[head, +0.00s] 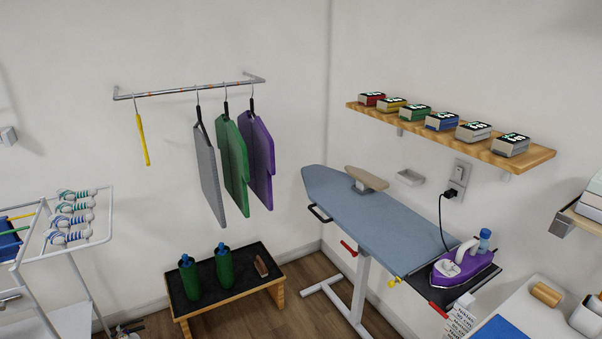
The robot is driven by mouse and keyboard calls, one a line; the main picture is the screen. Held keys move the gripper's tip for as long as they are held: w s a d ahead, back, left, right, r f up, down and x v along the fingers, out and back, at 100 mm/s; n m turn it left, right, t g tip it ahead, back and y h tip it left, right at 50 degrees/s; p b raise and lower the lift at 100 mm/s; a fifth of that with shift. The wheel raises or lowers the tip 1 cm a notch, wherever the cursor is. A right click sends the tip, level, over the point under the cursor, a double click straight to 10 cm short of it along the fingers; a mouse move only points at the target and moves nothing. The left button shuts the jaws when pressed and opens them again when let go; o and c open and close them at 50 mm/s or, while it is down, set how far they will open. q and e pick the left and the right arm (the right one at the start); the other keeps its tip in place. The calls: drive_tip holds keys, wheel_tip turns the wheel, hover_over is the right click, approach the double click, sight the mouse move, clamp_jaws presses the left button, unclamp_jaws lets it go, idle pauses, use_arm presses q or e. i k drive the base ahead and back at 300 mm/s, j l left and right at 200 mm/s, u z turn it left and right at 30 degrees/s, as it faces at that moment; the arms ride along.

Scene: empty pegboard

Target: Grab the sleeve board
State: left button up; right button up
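The sleeve board (366,178) is a small beige padded board on a short stand. It sits on the far part of the blue ironing board (362,214), near the wall corner. Nothing is touching it from above. Neither of my grippers shows in the head view.
A purple iron (464,266) rests at the ironing board's near right end, its cord running to a wall socket (457,180). A shelf of boxes (530,158) hangs above. Garments (232,165) hang from a rail at left. A low bench (254,300) stands below them.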

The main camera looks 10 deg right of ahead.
sight(365, 179)
drive_tip(key=i+j+z, duration=0.2)
drive_tip(key=i, duration=0.3)
drive_tip(key=i+j+z, duration=0.2)
drive_tip(key=i, duration=0.35)
drive_tip(key=i+j+z, duration=0.15)
drive_tip(key=i+j, duration=0.15)
drive_tip(key=i, duration=0.2)
